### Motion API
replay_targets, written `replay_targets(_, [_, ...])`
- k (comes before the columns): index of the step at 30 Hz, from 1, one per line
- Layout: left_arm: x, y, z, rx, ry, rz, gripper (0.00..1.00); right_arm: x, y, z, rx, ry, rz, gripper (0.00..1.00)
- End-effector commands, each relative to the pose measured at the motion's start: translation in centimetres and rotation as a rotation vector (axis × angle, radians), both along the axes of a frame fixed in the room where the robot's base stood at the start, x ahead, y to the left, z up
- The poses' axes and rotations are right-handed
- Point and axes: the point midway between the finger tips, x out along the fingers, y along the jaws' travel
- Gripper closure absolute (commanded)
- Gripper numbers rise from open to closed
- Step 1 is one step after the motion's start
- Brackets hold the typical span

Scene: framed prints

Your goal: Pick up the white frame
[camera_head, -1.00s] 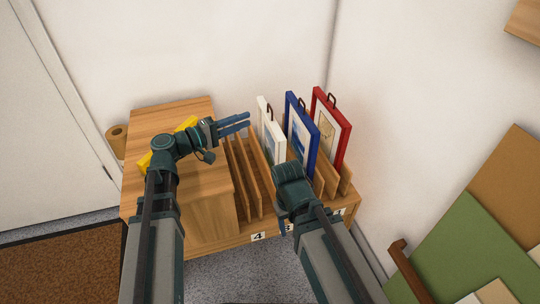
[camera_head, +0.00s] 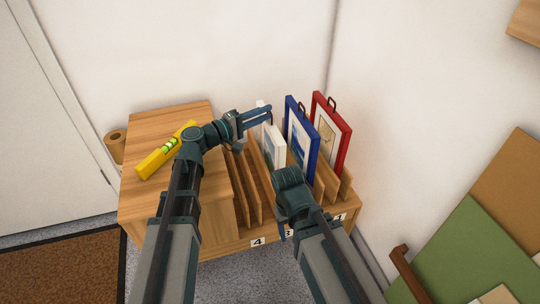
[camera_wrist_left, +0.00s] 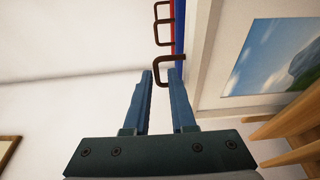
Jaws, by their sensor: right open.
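The white frame (camera_head: 267,143) stands upright in a slot of the wooden rack, left of the blue frame. Its top is partly hidden by my left gripper (camera_head: 269,110) in the head view. In the left wrist view the white frame (camera_wrist_left: 210,62) is at the right, with a landscape picture and a brown loop handle (camera_wrist_left: 156,72). My left gripper (camera_wrist_left: 161,74) is open, its fingertips apart close to that handle, which shows at the gap between them. My right gripper (camera_head: 282,232) hangs low before the rack, mostly hidden by its wrist.
The blue frame (camera_head: 313,140) and red frame (camera_head: 345,138) stand to the right in the rack. Empty slots between wooden dividers (camera_head: 241,183) lie left. A yellow level (camera_head: 155,163) lies on the wooden cabinet top (camera_head: 205,182). White walls stand close behind.

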Motion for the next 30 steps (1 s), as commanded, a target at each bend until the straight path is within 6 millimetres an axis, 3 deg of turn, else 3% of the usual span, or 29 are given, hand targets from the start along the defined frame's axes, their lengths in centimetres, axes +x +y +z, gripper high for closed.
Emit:
replay_targets(5, [0.2,-0.5,0.1,0.000,0.000,-0.002,0.76,0.0,0.0,0.1,0.000,0.000,0.000,0.40])
replay_targets(15, [2.6,-4.2,0.3,0.000,0.000,-0.003,0.76,0.0,0.0,0.3,0.000,0.000,0.001,0.40])
replay_targets(22, [2.7,-4.5,0.3,0.000,0.000,0.000,0.76,0.0,0.0,0.3,0.000,0.000,0.001,0.40])
replay_targets(27, [2.7,-4.4,0.3,0.000,0.000,0.000,1.00,0.0,0.0,0.3,0.000,0.000,0.001,0.40])
replay_targets(30, [2.7,-4.4,0.3,0.001,0.001,0.000,1.00,0.0,0.0,0.3,0.000,0.000,0.001,0.40])
